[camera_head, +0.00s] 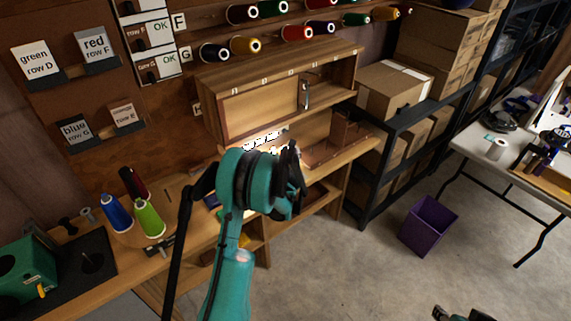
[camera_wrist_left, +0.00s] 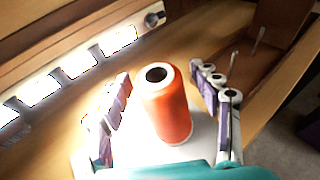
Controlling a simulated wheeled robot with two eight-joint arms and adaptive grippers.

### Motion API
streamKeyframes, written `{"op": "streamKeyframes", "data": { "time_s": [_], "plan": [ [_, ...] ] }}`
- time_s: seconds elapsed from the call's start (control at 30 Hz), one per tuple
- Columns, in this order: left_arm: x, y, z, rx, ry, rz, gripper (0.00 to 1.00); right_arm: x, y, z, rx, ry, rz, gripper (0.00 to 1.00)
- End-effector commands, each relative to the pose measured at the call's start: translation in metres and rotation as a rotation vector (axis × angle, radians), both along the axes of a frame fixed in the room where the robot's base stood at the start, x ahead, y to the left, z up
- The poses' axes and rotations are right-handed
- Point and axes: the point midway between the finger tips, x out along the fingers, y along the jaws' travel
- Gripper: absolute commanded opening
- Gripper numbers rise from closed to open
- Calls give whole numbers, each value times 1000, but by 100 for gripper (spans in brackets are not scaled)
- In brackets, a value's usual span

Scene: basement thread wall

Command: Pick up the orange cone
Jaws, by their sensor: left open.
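The orange cone (camera_wrist_left: 168,108) stands between the two spread fingers of my left gripper (camera_wrist_left: 160,78) in the left wrist view. A dark hole shows in its top, and there is visible room between it and the fingers on both sides. It stands over a pale patch on the wooden surface. In the head view my left gripper (camera_head: 294,178) is at the wooden bench below the cubby shelf, and it and my arm hide the cone. A small part of what looks like my right gripper (camera_head: 458,314) shows at the bottom edge; its fingers are not clear.
A wooden cubby shelf (camera_head: 262,104) stands behind my left gripper. Blue (camera_head: 116,214) and green (camera_head: 149,219) cones stand on the bench at left, a dark red one behind. Thread spools (camera_head: 297,33) hang on the wall. A purple bin (camera_head: 428,226) is on the floor.

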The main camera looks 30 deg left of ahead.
Motion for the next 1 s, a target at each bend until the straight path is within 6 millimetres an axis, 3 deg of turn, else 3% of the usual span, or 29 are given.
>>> {"op": "streamKeyframes", "data": {
  "time_s": [0.07, 0.3, 0.33, 0.67, 0.87, 0.97, 1.0],
  "plan": [
    [0, 0, 1, 0, 0, 0, 63, 0, 0, 1, 0, 0, 0, 40],
    [-1, 0, 1, 0, 0, 0, 3, 0, 0, 1, 0, 0, 0, 40],
    [-1, 0, 1, 0, 0, 0, 0, 0, 0, 1, 0, 0, 0, 40],
    [-1, 0, 4, -1, 1, 0, 0, 0, 0, 2, 0, 0, 0, 40],
    [-1, 0, 25, 0, 0, 0, 0, 0, 0, 12, 0, 0, 0, 40],
    [-1, 0, 46, 0, 0, 0, 0, 0, 0, 22, 0, 0, 0, 40],
    [0, -9, 50, 1, 1, -4, 0, 0, 0, 24, 0, 0, 0, 40]
  ]
}}
